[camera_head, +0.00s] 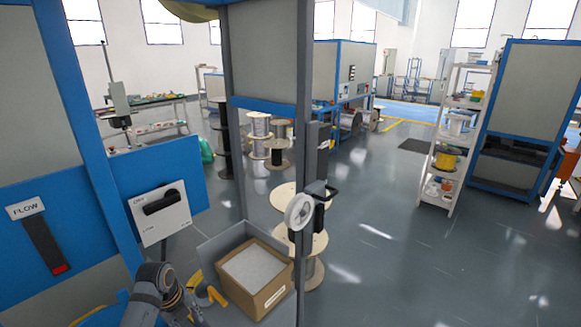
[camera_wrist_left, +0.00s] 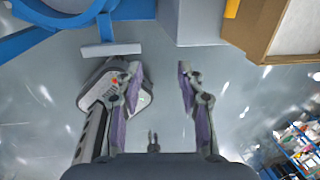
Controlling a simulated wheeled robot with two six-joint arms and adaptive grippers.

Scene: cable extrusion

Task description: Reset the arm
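My left gripper (camera_wrist_left: 160,78) is open in the left wrist view, its two purple-padded fingers apart. Only the grey floor shows between them, and it holds nothing. In the head view part of my left arm (camera_head: 155,292) shows at the bottom edge, left of a cardboard box; its fingers cannot be made out there. My right gripper is in neither view.
The open cardboard box (camera_head: 255,280) sits in a grey tray by a grey post (camera_head: 304,130). A blue-framed machine with a black rotary switch (camera_head: 161,201) stands at left. Wooden spools (camera_head: 310,248) stand behind the post.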

